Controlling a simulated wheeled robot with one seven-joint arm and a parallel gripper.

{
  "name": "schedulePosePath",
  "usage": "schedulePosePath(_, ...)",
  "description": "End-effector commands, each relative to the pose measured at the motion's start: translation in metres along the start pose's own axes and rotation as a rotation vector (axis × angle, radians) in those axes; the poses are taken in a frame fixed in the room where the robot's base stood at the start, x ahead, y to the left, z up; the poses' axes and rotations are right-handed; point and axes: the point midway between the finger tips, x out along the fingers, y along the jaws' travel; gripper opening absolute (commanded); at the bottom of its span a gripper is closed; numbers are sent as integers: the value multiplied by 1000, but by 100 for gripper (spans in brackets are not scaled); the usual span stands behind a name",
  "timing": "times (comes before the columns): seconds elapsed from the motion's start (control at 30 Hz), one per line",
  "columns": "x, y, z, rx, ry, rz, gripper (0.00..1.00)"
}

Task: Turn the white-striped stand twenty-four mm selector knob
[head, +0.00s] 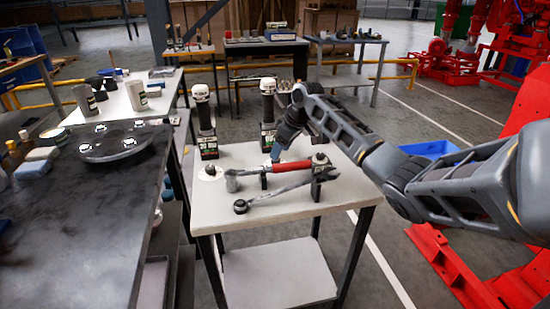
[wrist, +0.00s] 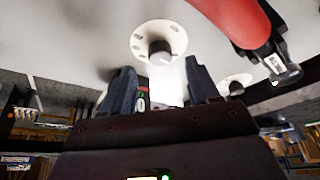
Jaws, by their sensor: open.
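In the wrist view a dark round knob (wrist: 160,52) with a light stripe on its face sits on a white disc (wrist: 150,33). It lies beyond my fingertips, roughly in line with the gap between them. My gripper (wrist: 161,75) is open, with nothing between its fingers. A second dark knob (wrist: 236,87) on another white disc is to the right. In the head view my gripper (head: 276,153) is low over the white-topped stand, and a knob on a disc (head: 210,171) shows at the stand's left. I cannot tell which knob is the twenty-four mm one.
A red-handled wrench (head: 285,168) lies beside my gripper on the stand (head: 225,212), with a grey spanner (head: 285,188) in front. Two upright cordless tools (head: 205,122) stand at its back. A dark workbench (head: 75,215) is at left, red machinery (head: 525,165) at right.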

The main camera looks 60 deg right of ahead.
Motion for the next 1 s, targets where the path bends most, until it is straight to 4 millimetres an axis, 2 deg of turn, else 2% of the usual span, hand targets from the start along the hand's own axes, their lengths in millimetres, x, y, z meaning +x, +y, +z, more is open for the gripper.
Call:
schedulePosePath(0.1, 19, -1, 0, 0, -3, -1, 60)
schedulePosePath(0.3, 38, 0, 0, 0, -2, 0, 60)
schedulePosePath(0.63, 42, 0, 0, 0, 1, 1, 60)
schedulePosePath(1.0, 42, 0, 0, 0, 1, 1, 26)
